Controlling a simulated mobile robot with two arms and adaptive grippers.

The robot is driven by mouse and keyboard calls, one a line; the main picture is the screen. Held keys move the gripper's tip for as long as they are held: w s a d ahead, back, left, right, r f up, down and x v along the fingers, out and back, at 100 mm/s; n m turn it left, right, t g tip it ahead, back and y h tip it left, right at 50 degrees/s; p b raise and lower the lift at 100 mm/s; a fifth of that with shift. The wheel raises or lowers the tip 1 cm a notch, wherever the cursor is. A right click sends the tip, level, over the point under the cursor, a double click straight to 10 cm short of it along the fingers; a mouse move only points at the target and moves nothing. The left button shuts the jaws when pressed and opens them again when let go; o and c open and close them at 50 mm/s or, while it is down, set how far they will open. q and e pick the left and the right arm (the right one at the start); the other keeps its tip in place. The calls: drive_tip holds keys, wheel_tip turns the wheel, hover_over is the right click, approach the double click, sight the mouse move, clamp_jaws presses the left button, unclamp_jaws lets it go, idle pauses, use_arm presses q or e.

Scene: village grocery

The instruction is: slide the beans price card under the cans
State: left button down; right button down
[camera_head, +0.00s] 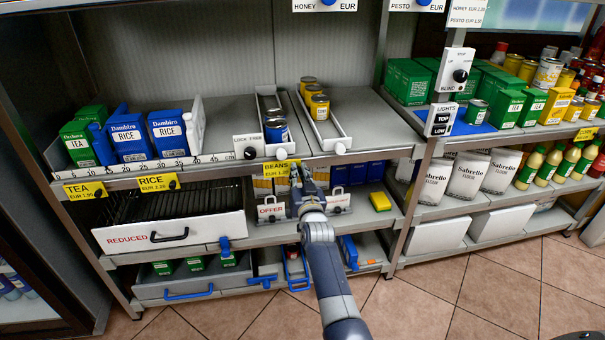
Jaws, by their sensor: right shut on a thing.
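The beans price card (278,169), yellow with "BEANS" on it, is at the front edge of the upper shelf, below the lane of blue cans (275,130). Yellow cans (319,107) stand in the neighbouring white lane to the right. My right gripper (296,172) reaches up from below and is shut at the right end of the card; its fingertips are small and partly hidden by the wrist. My left gripper is not in view.
Yellow tea (86,189) and rice (159,182) cards hang further left on the shelf rail. The upper shelf right of the lanes is bare.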

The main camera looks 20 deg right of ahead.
drive_tip(key=c, duration=1.5)
unclamp_jaws()
drive_tip(key=shift+c, duration=0.2)
